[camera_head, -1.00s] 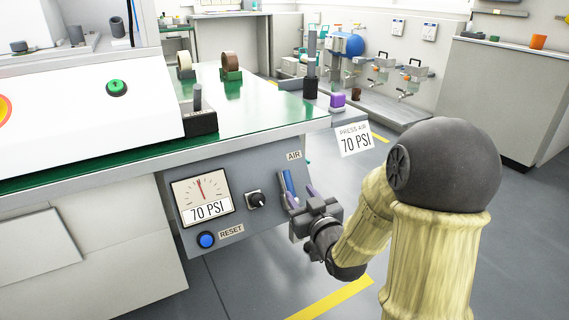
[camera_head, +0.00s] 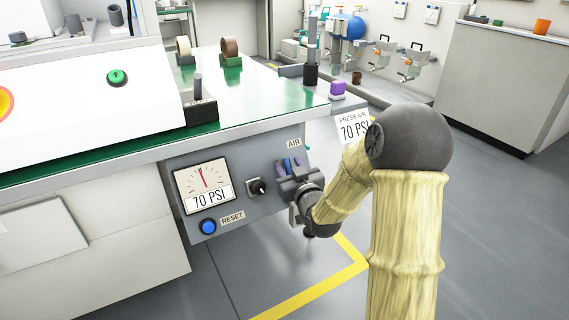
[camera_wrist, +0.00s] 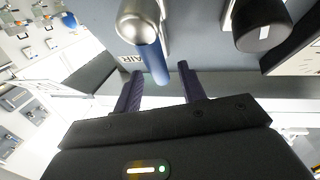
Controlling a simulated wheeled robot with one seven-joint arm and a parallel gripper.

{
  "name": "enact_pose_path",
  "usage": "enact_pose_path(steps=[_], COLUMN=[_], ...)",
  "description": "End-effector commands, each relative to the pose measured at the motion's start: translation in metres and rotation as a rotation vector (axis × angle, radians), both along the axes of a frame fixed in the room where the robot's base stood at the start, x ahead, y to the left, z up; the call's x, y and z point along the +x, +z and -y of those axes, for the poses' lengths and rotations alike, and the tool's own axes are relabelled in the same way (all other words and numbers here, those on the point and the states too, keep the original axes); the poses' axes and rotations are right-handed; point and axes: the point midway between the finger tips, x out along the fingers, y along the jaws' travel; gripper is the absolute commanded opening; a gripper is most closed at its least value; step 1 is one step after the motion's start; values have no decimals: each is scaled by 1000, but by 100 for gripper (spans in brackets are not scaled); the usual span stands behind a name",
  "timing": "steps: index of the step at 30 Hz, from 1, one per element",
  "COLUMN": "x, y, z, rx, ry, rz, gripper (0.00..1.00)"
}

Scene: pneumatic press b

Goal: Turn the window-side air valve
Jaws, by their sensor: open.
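The air valve shows in the wrist view as a metal body with a blue lever (camera_wrist: 153,62). It is on the grey panel (camera_head: 225,165) under the AIR label (camera_head: 294,143), at the right end. My gripper (camera_wrist: 160,82) is open, its two purple fingers on either side of the blue lever's end. Whether either finger touches the lever I cannot tell. In the head view my gripper (camera_head: 290,167) covers most of the valve. A gauge (camera_head: 203,187) left of it reads 70 PSI.
A black knob (camera_head: 257,187) sits just left of the valve; it also shows in the wrist view (camera_wrist: 262,25). A blue RESET button (camera_head: 208,226) is below the gauge. The green-topped bench (camera_head: 255,100) overhangs the panel. A PRESS AIR 70 PSI sign (camera_head: 352,128) hangs at the right.

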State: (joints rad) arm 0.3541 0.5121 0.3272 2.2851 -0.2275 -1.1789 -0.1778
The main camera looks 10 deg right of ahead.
Motion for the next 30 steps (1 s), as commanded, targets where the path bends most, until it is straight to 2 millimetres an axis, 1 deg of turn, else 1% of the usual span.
enact_pose_path(steps=[1, 3, 7, 11, 18, 19, 23, 24, 25, 30], x=[9, 19, 33, 39, 40, 40, 40, 40, 39, 39], y=[-2, -2, -2, 0, 0, 0, 0, 0, 0, 0], z=[-2, -3, -5, -6, -6, -6, -6, -6, -6, -6], rx=[1, 2, 1, 1, 1, 1, 1, 1, 1, 1], ry=[1, 1, 1, 1, 1, 1, 1, 1, 1, 1], rz=[4, 4, 1, 0, 0, 0, 0, 0, 0, 0], gripper=[41, 41, 41, 41, 41, 39, 13, 5, 0, 0])
